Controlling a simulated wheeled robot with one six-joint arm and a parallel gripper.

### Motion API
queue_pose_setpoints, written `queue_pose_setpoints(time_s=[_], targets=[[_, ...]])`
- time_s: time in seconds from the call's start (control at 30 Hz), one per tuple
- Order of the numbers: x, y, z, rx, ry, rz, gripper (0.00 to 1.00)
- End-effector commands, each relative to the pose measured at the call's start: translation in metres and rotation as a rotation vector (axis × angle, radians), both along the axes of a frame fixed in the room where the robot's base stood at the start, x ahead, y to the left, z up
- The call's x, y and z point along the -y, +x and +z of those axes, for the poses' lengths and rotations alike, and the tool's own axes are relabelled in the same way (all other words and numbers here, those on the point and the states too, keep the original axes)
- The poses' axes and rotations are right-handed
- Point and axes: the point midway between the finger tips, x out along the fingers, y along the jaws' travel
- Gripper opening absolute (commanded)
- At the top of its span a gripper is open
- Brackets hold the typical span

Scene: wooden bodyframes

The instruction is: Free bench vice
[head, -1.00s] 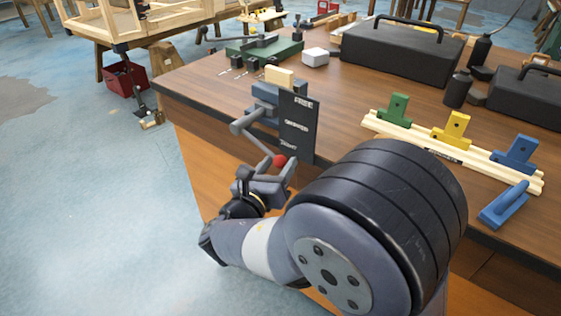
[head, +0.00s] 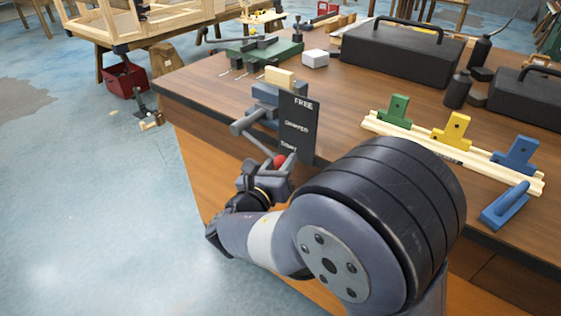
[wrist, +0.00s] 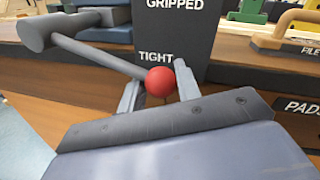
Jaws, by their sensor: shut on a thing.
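The bench vice (head: 266,94) is blue-grey and sits at the near left corner of the workbench. A pale wooden block (head: 279,77) stands at its jaws. A grey handle bar (head: 258,146) slants from the screw head (head: 243,123) down to a red ball (head: 280,160). A dark board (head: 298,128) beside it reads FREE at the top, GRIPPED in the middle and TIGHT at the bottom. The ball is near TIGHT. My gripper (head: 279,167) is shut on the red ball; the wrist view shows the ball (wrist: 160,80) between its two fingers.
On the workbench (head: 213,93) stand a green-based fixture (head: 262,50), a white block (head: 315,57) and a black toolbox (head: 402,57). A pale rack (head: 400,128) holds green, yellow and blue pieces. A blue tool (head: 504,205) lies near the front edge. The floor at left is open.

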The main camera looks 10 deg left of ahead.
Motion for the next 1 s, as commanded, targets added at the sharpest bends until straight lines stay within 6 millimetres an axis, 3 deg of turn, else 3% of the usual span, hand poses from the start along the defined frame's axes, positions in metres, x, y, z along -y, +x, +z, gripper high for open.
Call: queue_pose_setpoints(time_s=[0.13,0.57,1.0], targets=[[0.0,0.0,0.001,0.003,0.004,0.0,0.0],[0.001,0.0,0.01,-0.008,-0.024,0.0,0.0],[0.005,-0.002,0.047,-0.09,-0.228,0.002,0.0]])
